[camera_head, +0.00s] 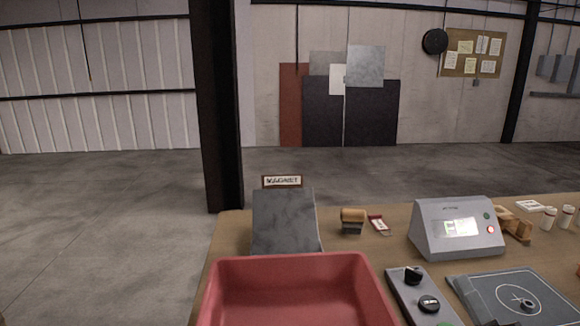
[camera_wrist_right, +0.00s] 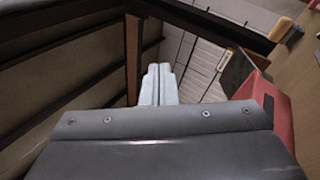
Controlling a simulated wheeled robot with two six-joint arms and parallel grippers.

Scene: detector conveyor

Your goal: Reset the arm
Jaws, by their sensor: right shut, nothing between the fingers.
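My right gripper (camera_wrist_right: 157,72) shows in the right wrist view, with its two pale fingers together and nothing between them. It is in the air to the left of the table, with the red bin (camera_wrist_right: 278,108) to its right in that view. No gripper or arm shows in the head view. My left gripper is not seen in either view.
In the head view, the red bin (camera_head: 295,290) stands at the table's front left, before a grey sloped plate (camera_head: 284,220) with a "MAGNET" sign (camera_head: 282,181). A grey console (camera_head: 457,228), knob panel (camera_head: 420,296) and flat plate (camera_head: 521,299) are to the right. A dark post (camera_head: 218,110) stands behind.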

